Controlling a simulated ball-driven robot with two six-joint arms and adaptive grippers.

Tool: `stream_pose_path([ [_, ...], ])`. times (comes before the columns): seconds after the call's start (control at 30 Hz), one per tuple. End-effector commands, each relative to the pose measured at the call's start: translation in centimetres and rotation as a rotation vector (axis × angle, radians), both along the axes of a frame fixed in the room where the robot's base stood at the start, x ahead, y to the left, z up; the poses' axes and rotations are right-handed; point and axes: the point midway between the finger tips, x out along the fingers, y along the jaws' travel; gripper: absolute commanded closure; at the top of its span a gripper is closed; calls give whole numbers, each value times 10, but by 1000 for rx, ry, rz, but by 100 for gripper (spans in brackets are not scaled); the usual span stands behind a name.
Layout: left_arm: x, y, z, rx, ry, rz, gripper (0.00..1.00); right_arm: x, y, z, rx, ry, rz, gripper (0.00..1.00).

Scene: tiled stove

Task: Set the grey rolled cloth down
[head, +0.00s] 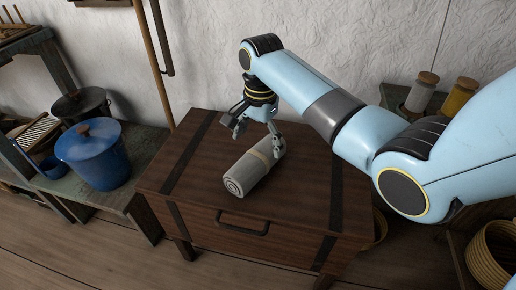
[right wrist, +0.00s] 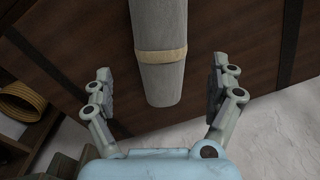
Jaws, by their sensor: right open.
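The grey rolled cloth (head: 247,173) lies on the top of a dark wooden chest (head: 318,183), with a tan band around it. In the right wrist view the cloth (right wrist: 159,78) runs up from the middle between the fingers, apart from both. My right gripper (head: 258,132) is open above the far end of the cloth. Its two spread fingers also show in the right wrist view (right wrist: 160,95), with nothing between their tips but the cloth beyond. My left gripper is not in view.
A blue lidded pot (head: 92,155) and a dark pot (head: 81,103) stand on a bench at the left. Jars (head: 422,92) stand on a shelf at the right, with a woven basket (head: 489,254) below. The chest top around the cloth is clear.

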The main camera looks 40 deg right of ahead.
Motion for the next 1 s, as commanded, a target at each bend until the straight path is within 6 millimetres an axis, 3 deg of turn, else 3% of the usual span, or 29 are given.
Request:
stream_pose_path([
  [0.1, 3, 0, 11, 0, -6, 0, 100, 0, -1, 25, -1, -2, -1, 9],
  [0.27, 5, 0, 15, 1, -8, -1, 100, -1, -1, 38, 0, 0, -1, 9],
  [1.0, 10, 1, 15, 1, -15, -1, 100, -2, 0, 40, 1, 1, -1, 9],
])
